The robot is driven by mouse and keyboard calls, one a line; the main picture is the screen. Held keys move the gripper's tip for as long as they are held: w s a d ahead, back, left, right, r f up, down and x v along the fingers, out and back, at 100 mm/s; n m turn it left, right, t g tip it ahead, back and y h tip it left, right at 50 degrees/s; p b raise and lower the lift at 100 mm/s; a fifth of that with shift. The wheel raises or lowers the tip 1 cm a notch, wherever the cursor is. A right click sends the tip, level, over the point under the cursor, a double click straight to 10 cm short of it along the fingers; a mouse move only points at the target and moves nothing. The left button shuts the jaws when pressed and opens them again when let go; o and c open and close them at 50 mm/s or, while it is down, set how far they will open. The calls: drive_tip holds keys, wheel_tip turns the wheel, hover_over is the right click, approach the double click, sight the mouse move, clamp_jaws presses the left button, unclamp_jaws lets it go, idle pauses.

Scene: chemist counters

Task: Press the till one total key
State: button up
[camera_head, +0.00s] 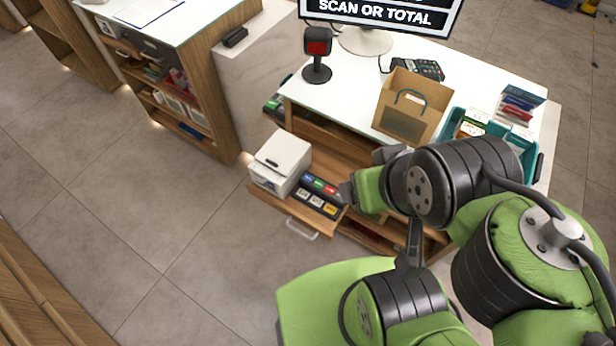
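The till screen (382,14) stands on the white counter (345,82) at the top and reads "SCAN OR TOTAL"; its top is cut off. A dark keypad (424,69) lies on the counter to the right of the screen's foot. Its keys are too small to read, so I cannot tell which is the total key. My gripper (349,191) seems to be the grey end of my green and black arm, in front of the counter and left of the paper bag. It looks apart from the keypad. Its fingers are too unclear to judge.
A red-faced scanner (317,52) stands left of the screen. A brown paper bag (412,105) stands in front of the keypad. A teal basket (528,160) of boxes is at right. Floor at left is clear.

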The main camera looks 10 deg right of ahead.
clamp_jaws()
idle(1.4)
